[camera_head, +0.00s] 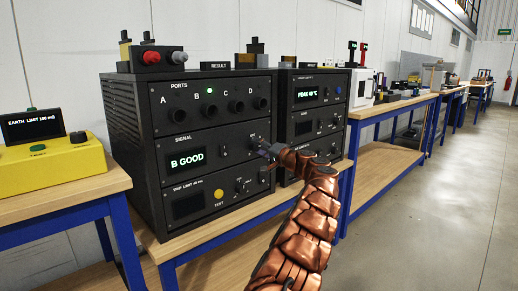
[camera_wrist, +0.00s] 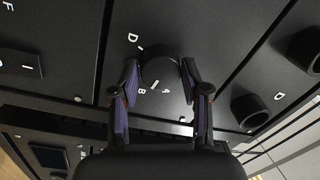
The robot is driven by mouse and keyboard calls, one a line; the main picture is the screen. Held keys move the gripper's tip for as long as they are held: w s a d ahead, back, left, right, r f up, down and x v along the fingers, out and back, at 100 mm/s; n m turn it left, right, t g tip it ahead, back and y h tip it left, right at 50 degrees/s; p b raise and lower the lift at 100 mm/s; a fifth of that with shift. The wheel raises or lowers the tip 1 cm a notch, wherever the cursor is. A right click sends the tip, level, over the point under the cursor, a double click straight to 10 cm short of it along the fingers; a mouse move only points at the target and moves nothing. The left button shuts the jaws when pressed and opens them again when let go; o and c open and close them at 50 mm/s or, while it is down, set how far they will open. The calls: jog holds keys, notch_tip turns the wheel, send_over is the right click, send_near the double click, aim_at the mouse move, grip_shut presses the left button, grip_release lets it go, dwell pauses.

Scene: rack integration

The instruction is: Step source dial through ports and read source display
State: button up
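The source unit is a black rack box (camera_head: 147,143) with a PORTS panel marked A, B, C and D. A green light (camera_head: 210,91) is lit above B. The source display (camera_head: 187,161) reads "B GOOD". My gripper (camera_head: 262,147) is at the right end of the SIGNAL panel and hides the dial there. In the wrist view, the round black source dial (camera_wrist: 160,68) lies between the two fingertips of my gripper (camera_wrist: 160,72). The fingers flank it closely; whether they touch it is not clear. Letters D, B and A show around the dial; its pointer is not clear.
A second black unit (camera_head: 312,98) with a "PEAK" display stands to the right. A yellow tester (camera_head: 50,165) reading "EARTH LIMIT" sits on the left bench. A red-knobbed box (camera_head: 151,58) is on top of the source unit. Open floor (camera_head: 430,200) lies at right.

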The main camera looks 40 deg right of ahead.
jog(key=o, duration=0.3)
jog(key=shift+o, duration=0.2)
jog(key=s, duration=1.2)
jog(key=shift+d+f, duration=0.2)
jog(key=shift+f, duration=0.1)
dwell(0.5)
